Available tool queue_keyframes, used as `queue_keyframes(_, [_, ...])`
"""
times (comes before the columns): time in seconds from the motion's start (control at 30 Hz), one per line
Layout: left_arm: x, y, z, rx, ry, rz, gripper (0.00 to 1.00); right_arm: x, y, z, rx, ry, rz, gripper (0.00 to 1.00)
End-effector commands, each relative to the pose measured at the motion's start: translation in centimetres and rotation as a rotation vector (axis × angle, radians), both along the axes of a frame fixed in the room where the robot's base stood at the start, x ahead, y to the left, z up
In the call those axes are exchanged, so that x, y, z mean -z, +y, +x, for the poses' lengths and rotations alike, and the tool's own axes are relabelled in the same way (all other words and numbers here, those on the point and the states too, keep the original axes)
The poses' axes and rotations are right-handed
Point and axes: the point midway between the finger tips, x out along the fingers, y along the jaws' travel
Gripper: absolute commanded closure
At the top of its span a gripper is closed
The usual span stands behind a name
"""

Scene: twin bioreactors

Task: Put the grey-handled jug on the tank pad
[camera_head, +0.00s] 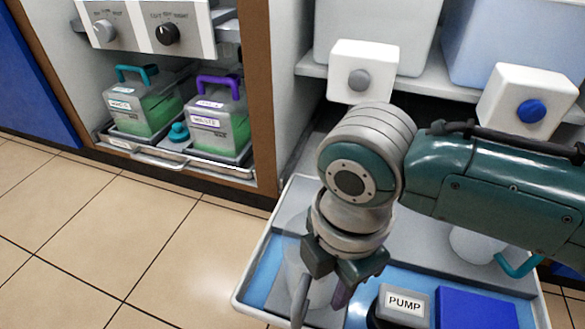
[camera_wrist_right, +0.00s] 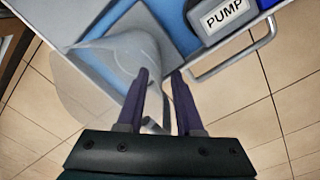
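The jug (camera_head: 292,262) is see-through and pale, and stands at the left side of the blue tray, partly behind my right gripper. It also shows in the right wrist view (camera_wrist_right: 108,62), just left of the fingers. A pale grey piece, which looks like its handle, shows low between the fingers; I cannot tell whether they touch it. My right gripper (camera_head: 322,298) points down, and its purple fingers (camera_wrist_right: 160,76) are apart. My left gripper is out of view. I cannot tell which surface is the tank pad; a grey pad (camera_wrist_right: 168,25) lies beside the jug.
A PUMP block (camera_head: 404,303) and a blue block (camera_head: 475,309) stand at the tray's front. A teal-handled jug (camera_head: 478,246) is partly behind my arm. Taps with a grey knob (camera_head: 359,80) and a blue knob (camera_head: 531,111) hang above. Two green-filled containers sit in the left cabinet.

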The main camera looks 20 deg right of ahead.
Motion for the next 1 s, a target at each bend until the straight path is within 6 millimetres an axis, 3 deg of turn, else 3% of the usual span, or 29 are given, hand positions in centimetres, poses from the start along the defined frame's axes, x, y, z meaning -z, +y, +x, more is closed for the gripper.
queue_keyframes(0.17, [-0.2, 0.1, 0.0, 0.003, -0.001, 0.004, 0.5, -0.5, 0.0, 0.0, 0.0, -0.001, 0.0, 0.65])
queue_keyframes(0.27, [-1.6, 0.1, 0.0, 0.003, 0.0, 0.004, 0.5, -2.0, 0.0, 0.0, 0.0, 0.0, 0.0, 0.65])
queue_keyframes(0.5, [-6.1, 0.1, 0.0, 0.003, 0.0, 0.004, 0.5, -7.4, -0.1, -0.2, 0.0, -0.001, 0.0, 0.65])
queue_keyframes(0.7, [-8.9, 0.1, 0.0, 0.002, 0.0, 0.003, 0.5, -10.9, -0.1, -0.3, -0.001, 0.0, 0.0, 0.65])
queue_keyframes(1.0, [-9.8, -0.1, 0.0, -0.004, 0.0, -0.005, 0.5, -12.4, 0.0, -0.4, 0.003, 0.002, 0.003, 0.65])
